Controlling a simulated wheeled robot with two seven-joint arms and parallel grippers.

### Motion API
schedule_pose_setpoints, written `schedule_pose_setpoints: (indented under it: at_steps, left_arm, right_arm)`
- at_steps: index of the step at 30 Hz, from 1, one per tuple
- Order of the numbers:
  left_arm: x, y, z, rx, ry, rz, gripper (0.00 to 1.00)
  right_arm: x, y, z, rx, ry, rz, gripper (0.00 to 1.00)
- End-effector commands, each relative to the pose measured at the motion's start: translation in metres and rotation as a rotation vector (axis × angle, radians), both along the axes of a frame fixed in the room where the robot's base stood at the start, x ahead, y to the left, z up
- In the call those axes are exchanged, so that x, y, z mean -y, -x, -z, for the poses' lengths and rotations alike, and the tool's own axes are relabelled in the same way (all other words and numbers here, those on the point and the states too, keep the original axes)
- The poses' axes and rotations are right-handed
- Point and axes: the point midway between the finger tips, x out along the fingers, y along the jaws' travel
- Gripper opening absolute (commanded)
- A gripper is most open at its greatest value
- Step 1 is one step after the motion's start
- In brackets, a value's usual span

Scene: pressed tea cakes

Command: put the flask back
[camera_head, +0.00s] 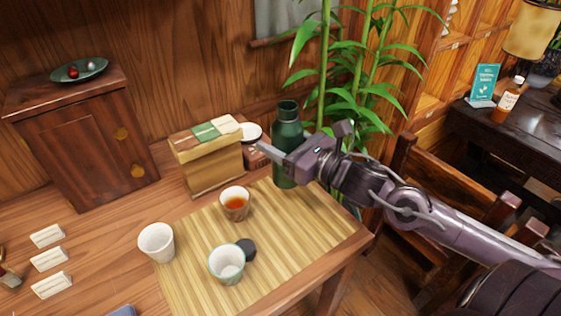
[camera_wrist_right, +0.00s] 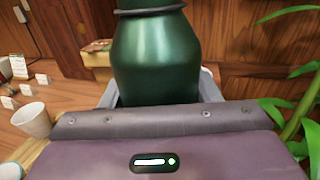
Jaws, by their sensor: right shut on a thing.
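The dark green flask (camera_head: 287,131) stands upright near the back right of the table, on or just above the bamboo mat (camera_head: 318,217); I cannot tell which. My right gripper (camera_head: 284,153) is shut on the flask around its middle and hides part of it. The flask (camera_wrist_right: 155,57) fills the middle of the right wrist view, between the fingers of the right gripper (camera_wrist_right: 156,100). A small dark round piece (camera_head: 246,249), perhaps the flask's cap, lies on the mat beside a pale cup. My left gripper is not in view.
A cup of amber tea (camera_head: 235,204), a white cup (camera_head: 156,242) and a pale green-rimmed cup (camera_head: 226,264) stand in front of the flask. A wrapped box (camera_head: 208,160) stands left of it. Bamboo leaves (camera_head: 365,100) hang behind my right arm. The mat's right part is clear.

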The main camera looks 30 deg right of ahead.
Motion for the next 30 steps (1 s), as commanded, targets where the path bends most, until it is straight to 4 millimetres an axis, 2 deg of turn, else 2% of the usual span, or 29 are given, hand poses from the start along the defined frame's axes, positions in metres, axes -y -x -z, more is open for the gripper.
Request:
schedule_pose_setpoints:
  at_steps: [5, 13, 27, 28, 30]
  left_arm:
    - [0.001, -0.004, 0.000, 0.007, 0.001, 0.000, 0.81]
    - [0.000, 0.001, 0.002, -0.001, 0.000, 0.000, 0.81]
    - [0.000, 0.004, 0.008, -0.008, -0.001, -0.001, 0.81]
    - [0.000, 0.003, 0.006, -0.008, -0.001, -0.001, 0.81]
    - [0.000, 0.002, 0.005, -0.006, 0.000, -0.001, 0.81]
  right_arm:
    - [0.001, -0.001, 0.012, 0.004, -0.002, 0.001, 0.19]
    - [0.001, -0.001, 0.048, 0.002, -0.002, 0.002, 0.19]
    - [0.000, 0.000, 0.057, 0.004, -0.001, 0.000, 0.19]
    - [0.000, 0.000, 0.057, 0.001, 0.001, 0.000, 0.60]
    - [0.000, 0.000, 0.057, 0.000, 0.000, 0.000, 0.69]
